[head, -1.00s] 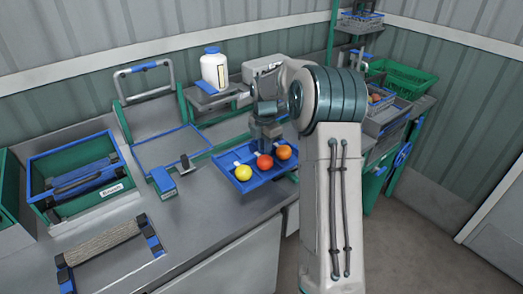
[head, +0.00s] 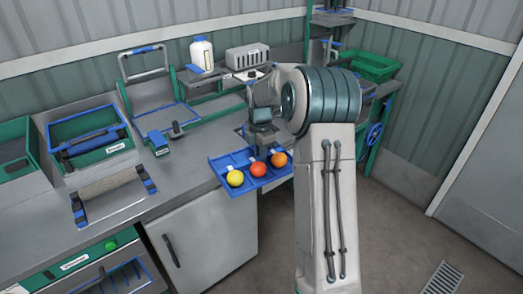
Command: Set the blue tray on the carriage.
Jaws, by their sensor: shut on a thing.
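The blue tray (head: 224,163) is level and carries a yellow, a red and an orange tomato in a row. My gripper (head: 262,150) is shut on the tray, near its back edge; the fingertips are partly hidden. The tray is held in front of the counter's front edge, with the cupboard and floor below it in the picture. What looks like the carriage (head: 159,118) is a grey flat bed with a blue outline and green sides, on the counter left of and behind the tray. Its bed looks empty.
A blue-and-black clamp-like part (head: 160,143) stands at the carriage's front. A green crate with blue rim (head: 68,120) and a handled frame (head: 113,202) lie left. A white bottle (head: 202,56) and grey box (head: 247,57) stand behind. Floor is clear at right.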

